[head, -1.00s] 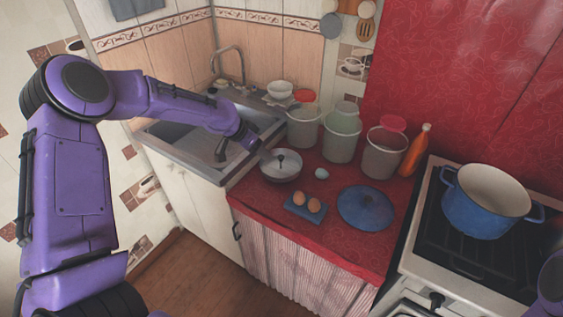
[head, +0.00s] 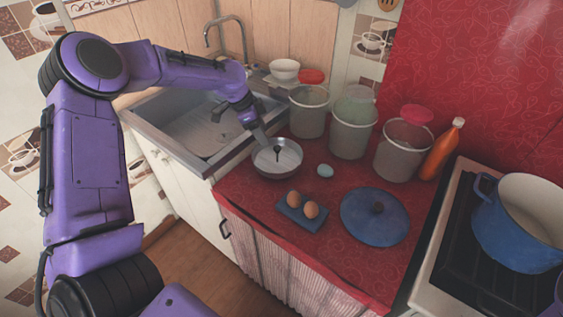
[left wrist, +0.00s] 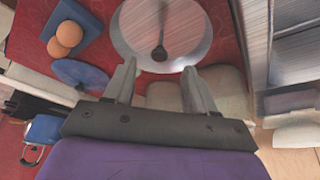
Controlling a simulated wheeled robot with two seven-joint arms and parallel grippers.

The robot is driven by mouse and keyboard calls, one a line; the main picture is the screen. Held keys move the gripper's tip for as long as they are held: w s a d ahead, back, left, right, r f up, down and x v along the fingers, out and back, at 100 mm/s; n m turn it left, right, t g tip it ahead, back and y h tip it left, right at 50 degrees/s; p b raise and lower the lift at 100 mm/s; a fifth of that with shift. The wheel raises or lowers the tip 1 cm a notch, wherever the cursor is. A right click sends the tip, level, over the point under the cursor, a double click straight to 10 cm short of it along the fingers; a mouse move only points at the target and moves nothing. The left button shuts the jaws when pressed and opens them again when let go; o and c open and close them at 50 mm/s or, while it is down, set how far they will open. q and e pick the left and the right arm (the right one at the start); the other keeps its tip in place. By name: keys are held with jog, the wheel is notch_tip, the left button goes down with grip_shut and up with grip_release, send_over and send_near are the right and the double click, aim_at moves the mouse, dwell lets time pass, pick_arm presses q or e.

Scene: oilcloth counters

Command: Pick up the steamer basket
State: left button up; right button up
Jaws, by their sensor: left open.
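The steamer basket (head: 289,164) is a shallow round metal dish with a dark upright post at its centre. It sits on the red oilcloth counter near the sink. My left gripper (head: 262,137) is at the basket's back-left rim in the head view, apparently above it. In the left wrist view the basket (left wrist: 190,28) lies ahead of the gripper (left wrist: 160,80), whose two fingers are spread apart with nothing between them. The post lies roughly in line with the gap. Whether a finger touches the basket I cannot tell. My right gripper is out of view.
Two brown eggs sit on a blue holder (head: 290,209) in front. A blue lid (head: 356,224) is farther right. Bins (head: 309,115) stand behind, the sink (head: 190,125) is left, and a blue pot (head: 515,235) is on the stove.

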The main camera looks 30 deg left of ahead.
aim_at(277, 152)
pick_arm(q)
jog(key=p+x, duration=0.1)
jog(key=x, duration=0.4)
jog(key=shift+w+d+f, duration=0.1)
jog(key=shift+w+f, duration=0.15)
jog(key=shift+f, duration=0.05)
jog(key=shift+d+f, duration=0.2)
jog(key=shift+f, duration=0.1)
jog(key=p+x, duration=0.1)
jog(key=x, duration=0.3)
jog(key=shift+w+d, duration=0.15)
jog(key=shift+w, duration=0.05)
jog(key=shift+w+f, duration=0.1)
jog(key=shift+f, duration=0.2)
jog(key=shift+r, duration=0.1)
jog(key=c, duration=1)
grip_shut()
jog(key=shift+r, duration=0.1)
